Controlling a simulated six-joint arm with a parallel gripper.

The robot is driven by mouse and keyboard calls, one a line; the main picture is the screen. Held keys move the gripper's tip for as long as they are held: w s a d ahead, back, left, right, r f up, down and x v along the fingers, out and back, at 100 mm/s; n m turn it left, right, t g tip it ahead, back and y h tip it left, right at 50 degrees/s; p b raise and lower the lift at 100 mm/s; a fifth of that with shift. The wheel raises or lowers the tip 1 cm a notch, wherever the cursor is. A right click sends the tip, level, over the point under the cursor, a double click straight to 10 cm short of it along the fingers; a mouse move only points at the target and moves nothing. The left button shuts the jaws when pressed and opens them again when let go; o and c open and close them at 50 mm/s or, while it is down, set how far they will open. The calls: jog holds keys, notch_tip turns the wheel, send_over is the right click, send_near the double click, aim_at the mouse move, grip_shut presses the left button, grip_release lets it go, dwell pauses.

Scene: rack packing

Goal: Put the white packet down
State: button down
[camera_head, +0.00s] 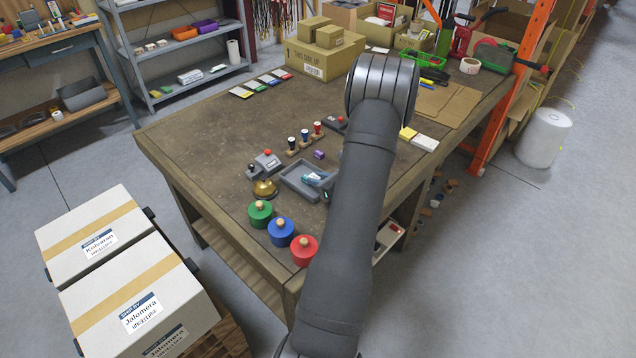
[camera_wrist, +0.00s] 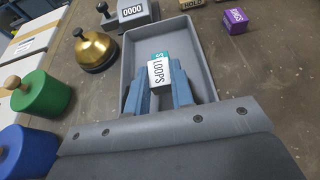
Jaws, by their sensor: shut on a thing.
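The white packet (camera_wrist: 158,73) has a teal top and reads "LOOPS". In the wrist view it is between the blue-grey fingers of my gripper (camera_wrist: 158,90), which is shut on it. The packet and fingers are over the grey tray (camera_wrist: 201,45). I cannot tell whether the packet touches the tray floor. In the head view my gripper (camera_head: 318,180) is small beside my arm, over the right part of the tray (camera_head: 296,187), and my arm hides part of that area.
Green (camera_head: 260,213), blue (camera_head: 281,231) and red (camera_head: 304,250) knobbed cylinders line the near table edge. The table's (camera_head: 210,125) left middle is clear.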

jog(key=shift+s+f, duration=0.15)
jog(key=shift+f, duration=0.65)
jog(key=c, duration=1.3)
grip_release()
jog(key=shift+o, duration=0.2)
jog(key=shift+d+r, duration=0.15)
jog(key=v, duration=1.1)
jog(key=shift+s+d+r, duration=0.15)
jog(key=shift+r, duration=0.05)
